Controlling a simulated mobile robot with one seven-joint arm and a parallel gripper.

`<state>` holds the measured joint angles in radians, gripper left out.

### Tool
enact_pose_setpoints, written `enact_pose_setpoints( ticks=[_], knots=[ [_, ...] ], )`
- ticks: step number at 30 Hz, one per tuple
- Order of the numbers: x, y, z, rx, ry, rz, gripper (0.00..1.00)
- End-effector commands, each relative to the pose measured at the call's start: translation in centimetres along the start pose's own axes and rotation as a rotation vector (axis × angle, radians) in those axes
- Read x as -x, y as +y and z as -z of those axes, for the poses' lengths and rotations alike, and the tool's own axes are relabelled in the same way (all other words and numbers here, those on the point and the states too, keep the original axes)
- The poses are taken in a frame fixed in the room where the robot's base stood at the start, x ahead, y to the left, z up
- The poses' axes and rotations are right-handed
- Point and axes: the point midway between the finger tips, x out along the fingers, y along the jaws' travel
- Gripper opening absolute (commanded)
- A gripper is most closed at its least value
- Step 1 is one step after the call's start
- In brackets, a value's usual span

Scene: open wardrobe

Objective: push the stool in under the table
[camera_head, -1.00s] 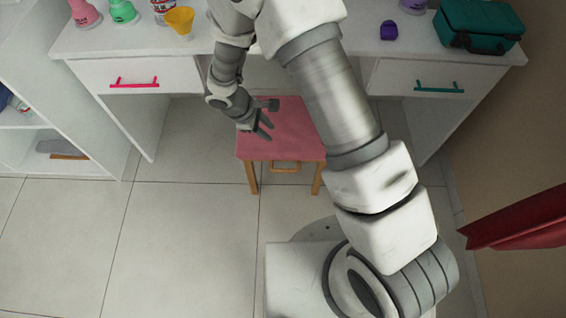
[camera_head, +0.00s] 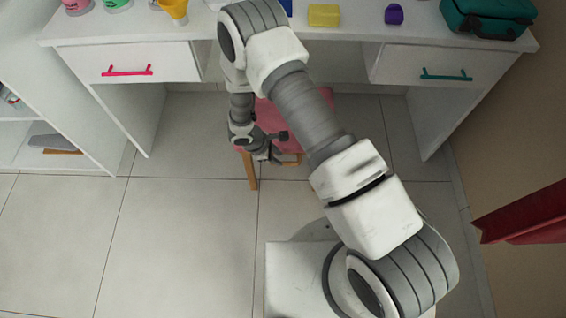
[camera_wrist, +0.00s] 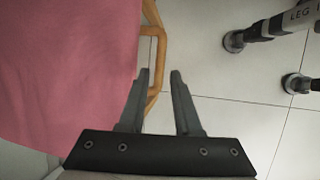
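The stool has a pink seat (camera_head: 272,118) and wooden legs. In the head view it stands at the knee space of the white table (camera_head: 300,42), between the two drawer units, partly hidden by my arm. My gripper (camera_head: 281,147) is at the front edge of the seat. In the wrist view my gripper (camera_wrist: 160,73) is open, with a gap between its fingers and nothing held. There the pink seat (camera_wrist: 65,70) fills the left, and a wooden leg and rung (camera_wrist: 155,45) lie beside and beyond the left finger. I cannot tell whether they touch.
Drawers with a pink handle (camera_head: 127,70) and a teal handle (camera_head: 446,75) flank the knee space. A teal case (camera_head: 487,17), a purple item (camera_head: 394,14) and a yellow block (camera_head: 323,15) sit on the table. White shelves (camera_head: 60,110) stand left. The tiled floor in front is clear.

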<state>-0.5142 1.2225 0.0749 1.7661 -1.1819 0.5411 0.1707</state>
Motion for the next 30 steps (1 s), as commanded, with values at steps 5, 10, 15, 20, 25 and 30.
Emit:
enact_pose_setpoints(
  ticks=[5,10,15,20,25,30],
  knots=[
    [-3.5,-0.1,0.1,-0.001,0.000,0.001,0.32],
    [-4.9,0.0,0.0,-0.001,0.000,0.001,0.32],
    [-5.3,0.0,0.0,0.000,0.001,0.000,0.32],
    [-5.3,0.0,0.0,0.000,0.001,0.000,0.32],
    [-5.3,0.0,0.0,0.000,0.001,0.000,0.07],
    [-5.3,0.0,0.0,0.000,0.001,0.000,0.00]
  ],
)
